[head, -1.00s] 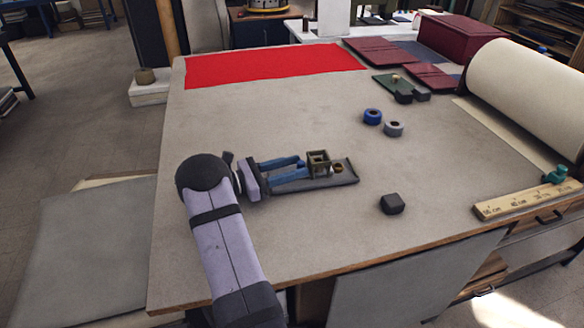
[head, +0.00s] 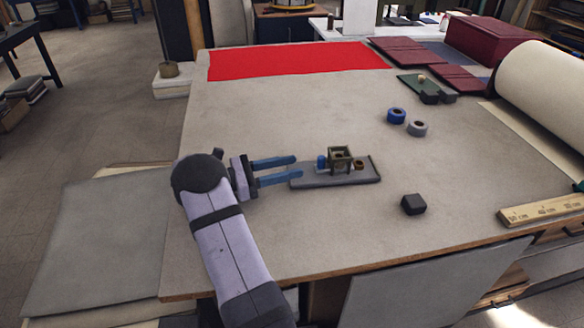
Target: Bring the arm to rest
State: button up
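My gripper (head: 295,169) is at the left middle of the table in the head view. Its two blue fingers are parallel with a clear gap between them, and nothing is seen between them. The fingertips point right, at a grey tray (head: 305,182) lying on the table. The tray holds a small brass-coloured frame (head: 341,158), a small blue piece (head: 322,162) and a small brass ring (head: 359,165). The fingertips are just left of these pieces, and the lower finger overlaps the tray's left end in the picture. I cannot tell its height above the tray.
A dark block (head: 413,204) sits right of the tray. A blue roll (head: 396,115) and a grey roll (head: 417,129) stand farther back. Red cloth (head: 300,62) lies along the far edge. A large cream roll (head: 545,90) and a ruler (head: 545,210) are at the right.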

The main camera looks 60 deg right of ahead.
dwell(0.3)
